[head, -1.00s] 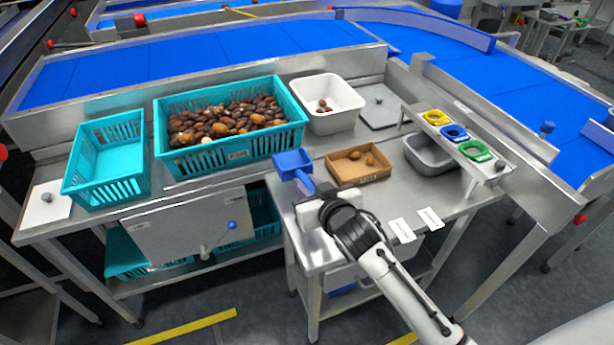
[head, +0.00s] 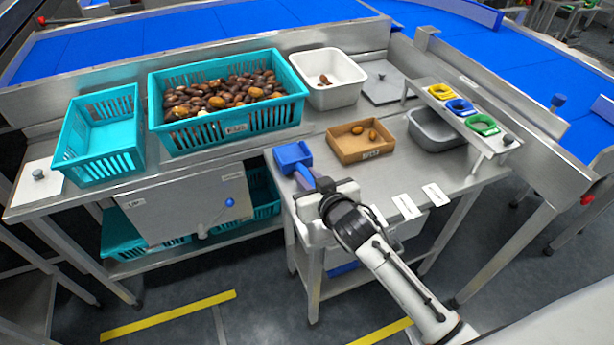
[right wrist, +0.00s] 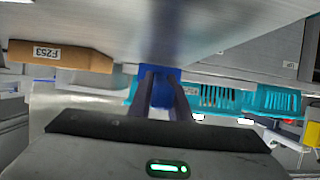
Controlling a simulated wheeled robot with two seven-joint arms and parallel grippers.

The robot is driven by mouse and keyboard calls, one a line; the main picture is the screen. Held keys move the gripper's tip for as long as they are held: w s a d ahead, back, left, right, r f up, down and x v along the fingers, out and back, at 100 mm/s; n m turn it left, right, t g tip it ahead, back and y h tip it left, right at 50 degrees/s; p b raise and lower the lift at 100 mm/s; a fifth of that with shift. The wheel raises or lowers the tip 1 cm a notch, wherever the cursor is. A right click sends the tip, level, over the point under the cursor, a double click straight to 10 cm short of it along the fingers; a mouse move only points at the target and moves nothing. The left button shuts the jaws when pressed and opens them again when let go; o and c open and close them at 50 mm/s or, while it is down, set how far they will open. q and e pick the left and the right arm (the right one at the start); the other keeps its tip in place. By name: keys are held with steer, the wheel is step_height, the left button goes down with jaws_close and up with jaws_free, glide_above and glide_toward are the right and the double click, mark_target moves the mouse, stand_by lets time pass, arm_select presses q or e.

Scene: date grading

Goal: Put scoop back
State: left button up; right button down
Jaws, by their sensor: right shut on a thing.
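The blue scoop (head: 291,155) shows in the head view above the front part of the steel table, its pan pointing away from me. My right gripper (head: 318,186) is shut on its handle. In the right wrist view the gripper's dark fingers (right wrist: 165,95) close on the blue scoop (right wrist: 163,92). Whether the scoop touches the table is hard to tell. My left gripper is not in view.
A teal crate of dates (head: 228,135), an empty teal crate (head: 62,157), a white bin (head: 340,96) and a cardboard box with dates (head: 348,155) stand on the table. A grey tub (head: 425,140) sits beside a rack of coloured rings (head: 490,145).

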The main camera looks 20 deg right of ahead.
steer(key=shift+f+b, duration=0.4)
steer(key=shift+f, duration=0.15)
steer(key=c, duration=1.6)
jaws_free()
steer(key=shift+o, duration=0.2)
steer(key=shift+f, duration=0.1)
steer(key=shift+s, duration=0.1)
steer(key=v, duration=1)
steer(key=shift+p, duration=0.35)
